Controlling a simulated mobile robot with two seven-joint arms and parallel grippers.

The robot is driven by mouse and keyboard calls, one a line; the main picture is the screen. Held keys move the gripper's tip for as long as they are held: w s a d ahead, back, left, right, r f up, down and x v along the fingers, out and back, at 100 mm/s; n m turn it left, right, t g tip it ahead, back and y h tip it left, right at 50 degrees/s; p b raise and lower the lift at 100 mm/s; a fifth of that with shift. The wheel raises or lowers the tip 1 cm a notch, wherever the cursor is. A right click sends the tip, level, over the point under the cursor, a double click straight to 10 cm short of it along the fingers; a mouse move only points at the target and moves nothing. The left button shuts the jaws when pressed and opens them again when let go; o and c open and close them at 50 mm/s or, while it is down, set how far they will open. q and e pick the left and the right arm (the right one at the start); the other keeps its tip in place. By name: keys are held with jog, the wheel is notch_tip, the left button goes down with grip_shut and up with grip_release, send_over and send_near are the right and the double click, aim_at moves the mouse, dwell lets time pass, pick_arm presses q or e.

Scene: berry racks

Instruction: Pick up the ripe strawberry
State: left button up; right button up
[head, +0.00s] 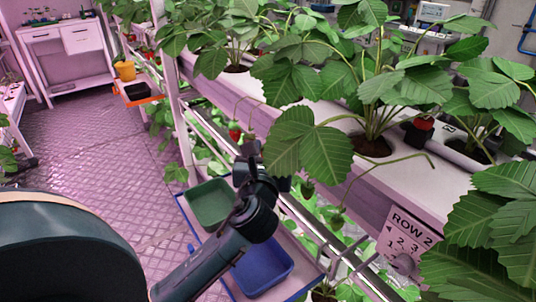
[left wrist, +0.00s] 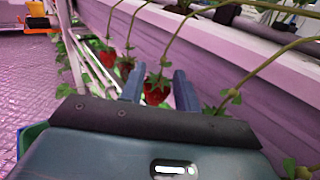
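Several red strawberries hang on long stems beside the white planter in the left wrist view. The nearest red strawberry (left wrist: 157,93) shows between the two fingers of my left gripper (left wrist: 158,88); I cannot tell whether they touch it. In the head view a red strawberry (head: 235,131) hangs just beyond my left gripper (head: 250,158). The left gripper's fingers are apart. Leaves hide part of the planter's edge. My right gripper is not in view.
A green bin (head: 209,204) and a blue bin (head: 262,272) sit below my left arm. Unripe berries (head: 337,221) hang right of the gripper. The planter (head: 345,190) has large leaves and a ROW 2 sign (head: 408,232). The aisle floor (head: 110,150) at left is clear.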

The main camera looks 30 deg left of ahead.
pick_arm(q)
jog(key=shift+c, duration=0.3)
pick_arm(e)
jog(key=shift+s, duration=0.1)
pick_arm(q)
jog(key=shift+c, duration=1.4)
jog(key=shift+r, duration=0.15)
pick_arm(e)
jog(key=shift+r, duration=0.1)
pick_arm(q)
jog(key=shift+s+a, duration=0.25)
jog(key=shift+s, duration=0.3)
jog(key=shift+c, duration=1)
jog(key=s+a+p, duration=0.1)
jog(key=s+a, duration=0.1)
jog(key=s, duration=0.2)
jog(key=s+a+p, duration=0.1)
jog(key=s+a, duration=0.1)
jog(key=s, duration=0.3)
jog(key=s+a+p, duration=0.1)
jog(key=s+a, duration=0.1)
jog(key=s, duration=0.3)
jog(key=shift+s, duration=0.15)
grip_shut()
jog(key=shift+s+a, duration=0.2)
jog(key=shift+s, duration=0.45)
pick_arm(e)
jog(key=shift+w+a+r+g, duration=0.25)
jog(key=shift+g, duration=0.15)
